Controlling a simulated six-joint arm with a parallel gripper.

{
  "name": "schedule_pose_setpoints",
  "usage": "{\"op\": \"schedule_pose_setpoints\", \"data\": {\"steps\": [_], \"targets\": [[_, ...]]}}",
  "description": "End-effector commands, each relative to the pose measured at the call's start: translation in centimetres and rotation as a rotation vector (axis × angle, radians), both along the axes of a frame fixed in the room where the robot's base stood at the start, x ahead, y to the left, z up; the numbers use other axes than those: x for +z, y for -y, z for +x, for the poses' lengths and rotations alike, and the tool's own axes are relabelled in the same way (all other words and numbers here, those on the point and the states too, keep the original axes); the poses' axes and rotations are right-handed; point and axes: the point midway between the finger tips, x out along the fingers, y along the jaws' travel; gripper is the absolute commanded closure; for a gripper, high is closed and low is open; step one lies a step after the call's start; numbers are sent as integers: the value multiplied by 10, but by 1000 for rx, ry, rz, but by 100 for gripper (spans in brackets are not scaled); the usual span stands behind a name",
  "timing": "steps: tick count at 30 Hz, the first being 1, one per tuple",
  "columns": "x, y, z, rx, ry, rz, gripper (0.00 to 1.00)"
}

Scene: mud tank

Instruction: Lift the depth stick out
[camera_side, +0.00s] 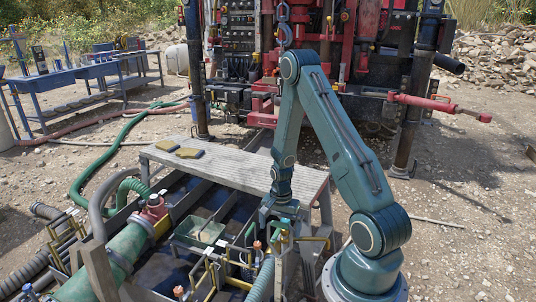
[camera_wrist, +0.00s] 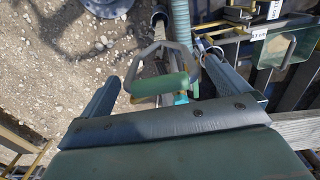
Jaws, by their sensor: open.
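My gripper (camera_side: 279,213) points down at the near right edge of the mud tank (camera_side: 235,208). In the wrist view my gripper (camera_wrist: 160,70) is open, one finger on each side of a grey D-shaped handle with a green grip (camera_wrist: 158,84). The fingers stand apart from the grip. I cannot tell for sure that this handle belongs to the depth stick; any part of it lower down is hidden. In the side view several handled tools stand crowded just below and left of my gripper.
A green box (camera_side: 199,232) sits in the tank; it also shows in the wrist view (camera_wrist: 281,46). A ribbed hose (camera_wrist: 181,22) runs close beyond the handle. A grey slatted platform (camera_side: 235,168) with two brown pads (camera_side: 189,153) lies behind. A thick green pipe (camera_side: 118,260) is at left.

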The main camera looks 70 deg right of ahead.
Motion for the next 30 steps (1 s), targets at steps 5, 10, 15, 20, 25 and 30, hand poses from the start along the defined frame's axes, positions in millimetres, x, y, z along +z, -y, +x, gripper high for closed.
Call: {"op": "schedule_pose_setpoints", "data": {"steps": [5,10,15,20,25,30], "targets": [[-16,0,0,-1,-2,2,0],[-21,0,0,-1,0,0,0],[-21,0,0,-1,0,0,0],[-21,0,0,-1,0,0,0],[-21,0,0,-1,0,1,2],[-21,0,0,-1,0,1,35]]}}
